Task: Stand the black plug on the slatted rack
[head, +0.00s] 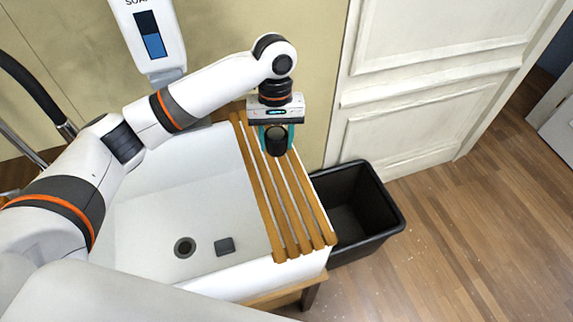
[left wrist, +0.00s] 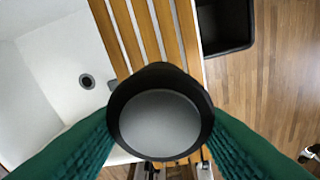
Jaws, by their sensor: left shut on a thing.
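The black plug (head: 277,143) is a short dark cylinder, held between the teal fingers of my left gripper (head: 275,134). In the left wrist view the plug (left wrist: 160,71) shows its round grey end face toward the camera, with a green finger pressed to each side. The slatted rack (head: 291,218) is made of several wooden slats laid across the right side of the white sink. The gripper and plug are over the far part of the rack. The rack also shows beyond the plug in the left wrist view (left wrist: 147,30); the gap between plug and slats is hard to judge. My right gripper is not in view.
The white sink basin (head: 150,205) lies left of the rack, with a round drain (head: 185,247) and a small dark square piece (head: 224,246) on its floor. A black bin (head: 385,222) stands right of the rack. A soap dispenser (head: 150,40) hangs on the wall.

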